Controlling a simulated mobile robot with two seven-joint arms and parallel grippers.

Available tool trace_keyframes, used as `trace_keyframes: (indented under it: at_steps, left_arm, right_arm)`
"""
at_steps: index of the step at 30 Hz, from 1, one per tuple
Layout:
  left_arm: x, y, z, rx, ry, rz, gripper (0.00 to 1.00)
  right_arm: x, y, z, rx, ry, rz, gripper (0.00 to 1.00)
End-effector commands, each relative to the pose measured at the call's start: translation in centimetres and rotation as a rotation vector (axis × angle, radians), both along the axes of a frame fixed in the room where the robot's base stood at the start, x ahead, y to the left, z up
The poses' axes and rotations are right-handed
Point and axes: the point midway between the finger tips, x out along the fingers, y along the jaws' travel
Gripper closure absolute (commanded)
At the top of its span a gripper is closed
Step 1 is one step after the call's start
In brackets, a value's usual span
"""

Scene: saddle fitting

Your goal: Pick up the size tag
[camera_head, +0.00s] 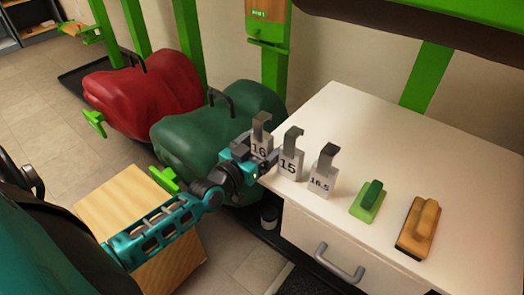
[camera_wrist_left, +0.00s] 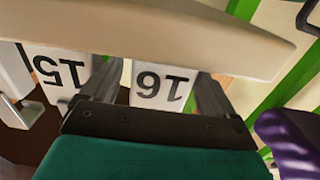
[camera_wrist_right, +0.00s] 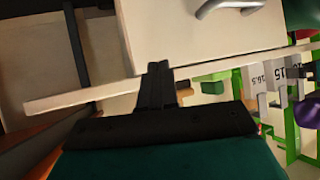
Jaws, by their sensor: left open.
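Three white size tags with grey hooked tops stand in a row on the white cabinet top: the 16 tag (camera_head: 260,146), the 15 tag (camera_head: 290,158) and the 16.5 tag (camera_head: 323,178). My left gripper (camera_head: 262,162) is open at the cabinet's edge, close to the 16 tag and partly covering it. In the left wrist view the 16 tag (camera_wrist_left: 160,88) appears upside down between the two open fingers; contact cannot be told. The 15 tag (camera_wrist_left: 58,75) is just outside the fingers. My right gripper (camera_wrist_right: 157,85) shows only in its wrist view, fingers together and empty.
A green brush (camera_head: 367,202) and a wooden brush (camera_head: 418,227) lie on the cabinet top (camera_head: 400,150) right of the tags. A drawer handle (camera_head: 340,264) sticks out in front. A green saddle (camera_head: 205,140) and a red saddle (camera_head: 140,95) stand left; a wooden box (camera_head: 185,262) stands below my left arm.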

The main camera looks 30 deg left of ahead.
Motion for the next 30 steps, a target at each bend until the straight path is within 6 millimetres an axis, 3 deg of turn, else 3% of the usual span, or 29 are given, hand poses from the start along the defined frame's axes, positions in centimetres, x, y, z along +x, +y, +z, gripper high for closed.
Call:
trace_keyframes:
  at_steps: [6, 24, 30]
  left_arm:
    - [0.02, -0.01, 0.04, 0.000, 0.000, 0.000, 0.14]
    - [0.00, 0.02, 0.10, 0.001, -0.002, 0.000, 0.70]
    - [0.00, 0.02, 0.13, 0.001, -0.002, 0.000, 0.70]
  right_arm:
    - [0.20, 0.04, 0.40, 0.002, -0.009, 0.001, 1.00]
    - [0.14, -0.26, -0.08, -0.004, 0.000, -0.005, 1.00]
    - [0.10, -0.27, -0.09, -0.004, 0.000, -0.005, 1.00]
